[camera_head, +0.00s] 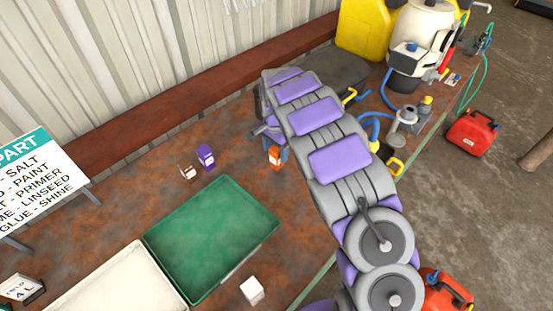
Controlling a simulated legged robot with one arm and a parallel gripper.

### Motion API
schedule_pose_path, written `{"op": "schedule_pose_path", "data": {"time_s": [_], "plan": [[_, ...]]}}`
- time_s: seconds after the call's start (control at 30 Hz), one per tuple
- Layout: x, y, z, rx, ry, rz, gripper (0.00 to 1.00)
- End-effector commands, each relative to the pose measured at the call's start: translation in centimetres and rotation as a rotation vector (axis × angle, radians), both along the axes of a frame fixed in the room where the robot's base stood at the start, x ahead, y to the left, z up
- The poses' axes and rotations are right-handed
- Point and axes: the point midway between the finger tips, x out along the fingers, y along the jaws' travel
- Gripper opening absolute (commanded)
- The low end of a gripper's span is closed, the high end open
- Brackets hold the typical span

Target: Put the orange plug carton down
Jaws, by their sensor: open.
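The orange plug carton (275,157) is a small orange box with a pale label, at the end of my arm on the rusty brown tabletop (130,190). It looks upright. My gripper (269,138) is open right beside the carton. The arm hides part of the jaws, and I cannot tell whether a finger still touches the carton.
A purple carton (206,156) and a small white-brown box (188,173) stand to the left. A green tray (160,237), a cream tray (62,299) and a white box (252,290) are nearer. A sign (40,182) stands far left. Hoses and jugs crowd the right.

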Motion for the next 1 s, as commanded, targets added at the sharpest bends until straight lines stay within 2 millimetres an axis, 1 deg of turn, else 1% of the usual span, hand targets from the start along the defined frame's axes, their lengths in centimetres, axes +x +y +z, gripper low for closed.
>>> {"op": "schedule_pose_path", "data": {"time_s": [0.17,0.33,0.43,0.5,0.7,1.0], "plan": [[0.2,-0.2,-1.2,0.0,0.001,-0.002,0.72],[0.7,-0.5,-3.7,0.0,0.001,-0.002,0.72],[0.6,-0.4,-4.9,-0.001,0.001,-0.001,0.72],[0.6,-0.4,-5.2,0.0,-0.001,-0.001,0.72],[0.7,-0.3,-5.2,0.001,-0.002,-0.001,0.72],[0.7,-0.3,-5.2,0.0,-0.001,-0.001,0.44]]}}
